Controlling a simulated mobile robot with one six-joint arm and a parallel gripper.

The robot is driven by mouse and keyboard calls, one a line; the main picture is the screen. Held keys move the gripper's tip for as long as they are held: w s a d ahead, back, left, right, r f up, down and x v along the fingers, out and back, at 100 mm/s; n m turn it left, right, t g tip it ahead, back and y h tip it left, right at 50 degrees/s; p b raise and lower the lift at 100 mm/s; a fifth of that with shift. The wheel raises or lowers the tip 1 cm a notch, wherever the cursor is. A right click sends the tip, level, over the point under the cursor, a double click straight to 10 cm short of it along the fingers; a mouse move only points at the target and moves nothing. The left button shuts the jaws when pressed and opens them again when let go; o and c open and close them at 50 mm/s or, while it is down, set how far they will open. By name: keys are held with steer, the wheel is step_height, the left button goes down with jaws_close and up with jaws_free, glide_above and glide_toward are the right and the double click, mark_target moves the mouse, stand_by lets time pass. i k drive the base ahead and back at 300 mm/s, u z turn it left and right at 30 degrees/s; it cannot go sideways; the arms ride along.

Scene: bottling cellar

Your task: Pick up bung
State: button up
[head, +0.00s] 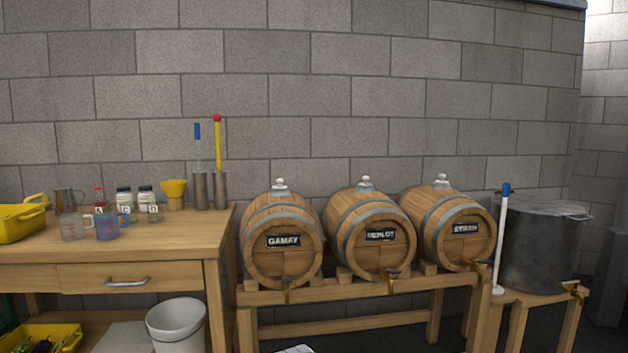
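Three wooden barrels lie on a rack in the head view, labelled GAMAY (283,263), MERLOT (381,259) and SYRAH (466,244). Each has a small pale stopper on top that looks like a bung: the Gamay bung (280,184), the Merlot bung (365,183) and the Syrah bung (442,181). All three appear upright and seated in the barrel tops. My gripper is not in view.
A wooden table (150,250) at left holds jugs, jars, a yellow funnel (174,188) and metal cylinders. A white bucket (176,328) stands below. A steel pot (545,245) and upright blue-topped rod (502,235) stand right. A block wall is behind.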

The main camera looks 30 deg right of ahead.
mark_target(442, 175)
steer(key=z, duration=1.55)
